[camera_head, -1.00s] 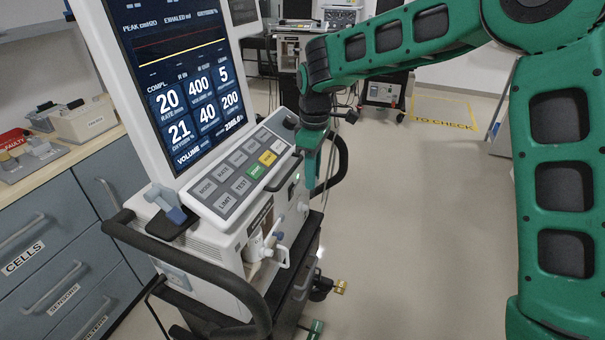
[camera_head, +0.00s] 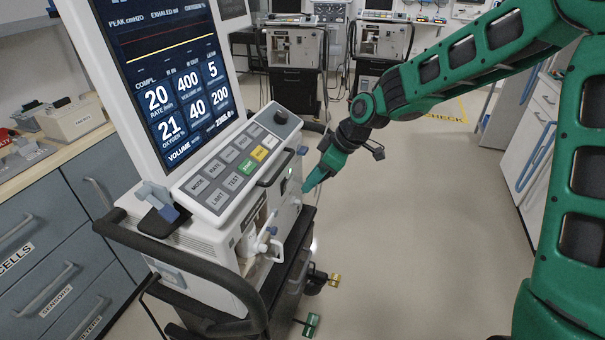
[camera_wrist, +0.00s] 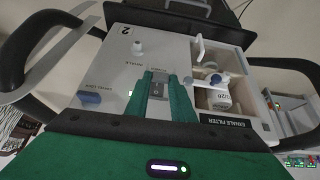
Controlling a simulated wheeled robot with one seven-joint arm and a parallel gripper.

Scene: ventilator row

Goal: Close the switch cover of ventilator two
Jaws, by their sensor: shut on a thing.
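Ventilator two (camera_head: 225,215) stands at centre left in the head view, with its screen and key panel facing me. In the wrist view its side panel (camera_wrist: 115,70) carries a "2". My gripper (camera_head: 308,187) points down and left at this side. In the wrist view the two green fingers of my gripper (camera_wrist: 158,78) are shut on a small grey part at the switch, seemingly the switch cover (camera_wrist: 157,91). The fingers hide most of it, so its angle cannot be told. In the head view the cover is too small to make out.
A blue part (camera_wrist: 88,98) and a white knob (camera_wrist: 137,47) sit on the same panel. Beside them is an open recess with a white filter (camera_wrist: 215,97). A black rail (camera_head: 195,270) rings the ventilator's front. Other ventilators (camera_head: 297,50) stand behind. The floor at right is clear.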

